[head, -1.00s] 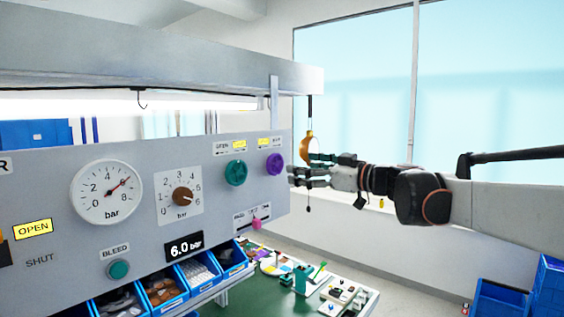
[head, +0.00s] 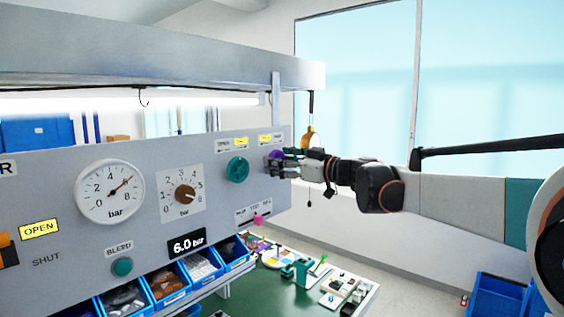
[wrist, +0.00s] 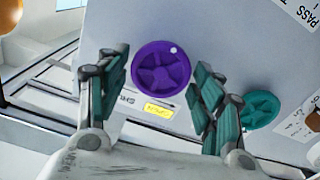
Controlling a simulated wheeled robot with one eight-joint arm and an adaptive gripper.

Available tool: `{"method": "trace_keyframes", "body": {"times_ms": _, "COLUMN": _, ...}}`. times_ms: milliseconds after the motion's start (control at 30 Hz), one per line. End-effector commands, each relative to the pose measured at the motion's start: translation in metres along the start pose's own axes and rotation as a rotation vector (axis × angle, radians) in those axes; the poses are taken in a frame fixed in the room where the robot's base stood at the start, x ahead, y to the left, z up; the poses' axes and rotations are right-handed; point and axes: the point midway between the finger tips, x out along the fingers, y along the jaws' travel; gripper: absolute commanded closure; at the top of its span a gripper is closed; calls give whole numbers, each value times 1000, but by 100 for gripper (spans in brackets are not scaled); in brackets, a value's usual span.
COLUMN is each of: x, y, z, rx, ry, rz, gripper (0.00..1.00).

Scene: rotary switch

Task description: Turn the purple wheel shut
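The purple wheel (wrist: 155,84) is a round, spoked knob on the grey panel, with a white dot on its rim. It shows in the head view (head: 276,155), partly covered by my fingers. My gripper (wrist: 160,72) is open, with one finger pad on each side of the wheel; I cannot tell whether either touches it. In the head view my gripper (head: 274,164) is at the panel's right end. A lit yellow label (wrist: 158,109) sits beside the wheel, next to dark text that seems to read SHUT.
A green wheel (head: 237,169) is left of the purple one, and a pink switch (head: 259,220) is below. An orange object (head: 308,138) hangs just beyond the panel's right edge. Blue bins (head: 202,268) line the panel's bottom.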

Motion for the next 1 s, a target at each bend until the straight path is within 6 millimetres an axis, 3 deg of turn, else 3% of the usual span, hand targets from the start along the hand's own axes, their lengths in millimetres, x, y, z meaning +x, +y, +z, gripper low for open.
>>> {"method": "trace_keyframes", "body": {"times_ms": 33, "x": 0, "y": 0, "z": 0, "rx": 0, "ry": 0, "rz": 0, "gripper": 59}}
{"method": "trace_keyframes", "body": {"times_ms": 100, "x": 0, "y": 0, "z": 0, "rx": 0, "ry": 0, "rz": 0, "gripper": 72}}
{"method": "trace_keyframes", "body": {"times_ms": 567, "x": 0, "y": 0, "z": 0, "rx": 78, "ry": 0, "rz": 0, "gripper": 72}}
{"method": "trace_keyframes", "body": {"times_ms": 1000, "x": 0, "y": 2, "z": 1, "rx": 441, "ry": 0, "rz": 0, "gripper": 72}}
